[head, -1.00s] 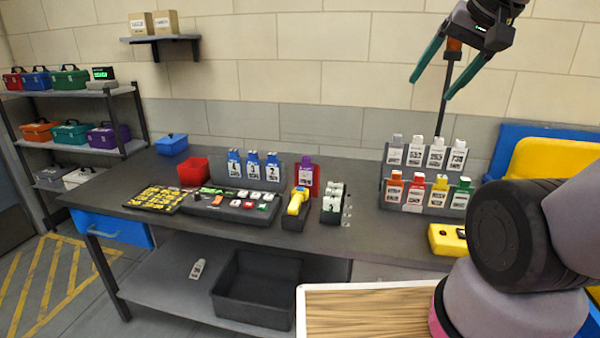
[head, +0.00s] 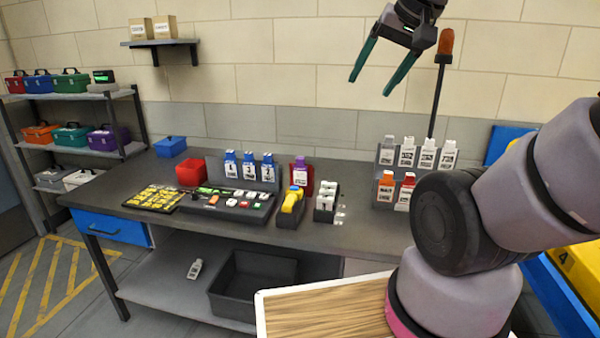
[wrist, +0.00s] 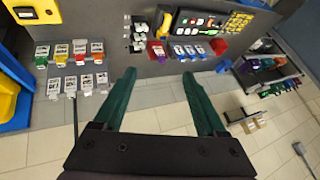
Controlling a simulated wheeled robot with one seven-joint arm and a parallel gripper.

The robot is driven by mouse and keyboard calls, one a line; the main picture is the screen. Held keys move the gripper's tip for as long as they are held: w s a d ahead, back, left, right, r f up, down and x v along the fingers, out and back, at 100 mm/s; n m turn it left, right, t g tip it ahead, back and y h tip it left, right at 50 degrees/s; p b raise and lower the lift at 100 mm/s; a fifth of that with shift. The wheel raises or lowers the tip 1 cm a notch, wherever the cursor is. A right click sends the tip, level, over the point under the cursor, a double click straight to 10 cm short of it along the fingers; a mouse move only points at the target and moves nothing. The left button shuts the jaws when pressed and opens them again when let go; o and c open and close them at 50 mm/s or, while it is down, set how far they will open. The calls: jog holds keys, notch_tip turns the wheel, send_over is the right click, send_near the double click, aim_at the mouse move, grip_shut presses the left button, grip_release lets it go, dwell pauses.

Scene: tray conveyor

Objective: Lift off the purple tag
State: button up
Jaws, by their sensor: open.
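The purple tag (head: 300,168) stands upright in a red holder (head: 309,186) near the back of the workbench, right of the blue tags. In the wrist view the purple tag (wrist: 158,52) shows small, beyond the fingers and between their tips. My gripper (head: 382,70) is open and empty, high in front of the wall, above and to the right of the purple tag. In the wrist view my gripper (wrist: 159,75) shows two spread green fingers with nothing between them.
Three blue tags (head: 249,166) stand left of it. A yellow scanner (head: 292,200) and a block of white tags (head: 326,201) are in front. A two-row tag rack (head: 385,172) and a beacon pole (head: 438,90) stand to the right. Air above the bench's middle is clear.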

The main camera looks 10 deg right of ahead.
jog(key=w+n+g, duration=0.1)
jog(key=w+n, duration=0.4)
jog(key=w, duration=0.7)
jog(key=n+g+y, duration=0.2)
jog(key=n+g, duration=0.1)
jog(key=n, duration=0.9)
send_over(303, 157)
jog(key=s+d, duration=0.2)
jog(key=d, duration=0.1)
notch_tip(303, 157, down, 26)
jog(key=x, duration=0.6)
jog(key=shift+f, duration=0.2)
jog(key=x, duration=0.5)
jog(key=shift+s+f, duration=0.15)
jog(key=shift+s, duration=0.05)
grip_shut()
